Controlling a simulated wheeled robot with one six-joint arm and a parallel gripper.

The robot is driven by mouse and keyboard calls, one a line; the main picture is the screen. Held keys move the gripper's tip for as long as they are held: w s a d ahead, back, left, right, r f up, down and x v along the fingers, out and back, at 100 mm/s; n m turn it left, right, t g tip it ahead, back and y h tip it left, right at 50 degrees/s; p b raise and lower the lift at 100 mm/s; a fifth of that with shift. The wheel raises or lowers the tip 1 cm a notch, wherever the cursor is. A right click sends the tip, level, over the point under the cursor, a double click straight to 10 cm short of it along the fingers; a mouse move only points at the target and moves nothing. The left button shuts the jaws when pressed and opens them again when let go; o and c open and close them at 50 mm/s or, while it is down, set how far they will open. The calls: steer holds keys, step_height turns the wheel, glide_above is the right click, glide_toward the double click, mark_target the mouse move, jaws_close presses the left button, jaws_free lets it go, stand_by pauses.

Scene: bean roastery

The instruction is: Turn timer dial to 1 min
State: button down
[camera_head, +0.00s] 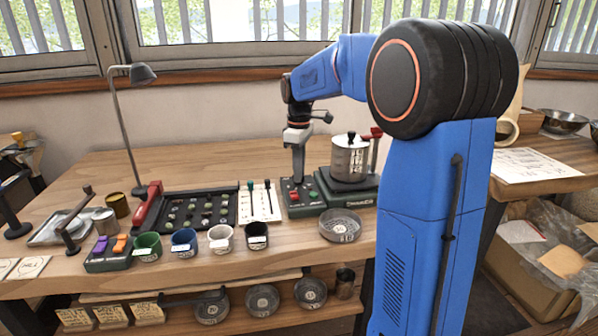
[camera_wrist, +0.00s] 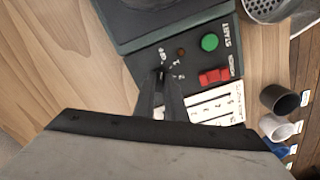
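The control panel (camera_head: 303,205) of the dark green shaker machine (camera_head: 347,187) stands at the back right of the bench. In the wrist view the panel (camera_wrist: 193,62) carries a green START button (camera_wrist: 209,42), a red rocker switch (camera_wrist: 214,76) and a small brown round part (camera_wrist: 181,52). Small printed marks (camera_wrist: 173,67) sit beside my fingertips, where the timer dial itself is mostly hidden. My gripper (camera_head: 298,178) points down at the panel. In the wrist view my gripper (camera_wrist: 160,80) has its fingertips close together at the marks; whether they grip the dial is unclear.
A metal canister (camera_head: 349,158) stands on the machine. A round metal sieve (camera_head: 340,226) lies in front. A white card (camera_head: 259,202) and a black tray (camera_head: 198,209) lie left of the panel. Several cups, including a black one (camera_head: 257,236), line the front edge.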

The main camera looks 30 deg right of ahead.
steer(key=shift+m, duration=0.4)
steer(key=m, duration=0.3)
steer(key=shift+m, duration=2)
steer(key=c, duration=1.8)
jaws_free()
steer(key=shift+r, duration=0.1)
step_height(320, 180, up, 17)
steer(key=shift+r, duration=0.15)
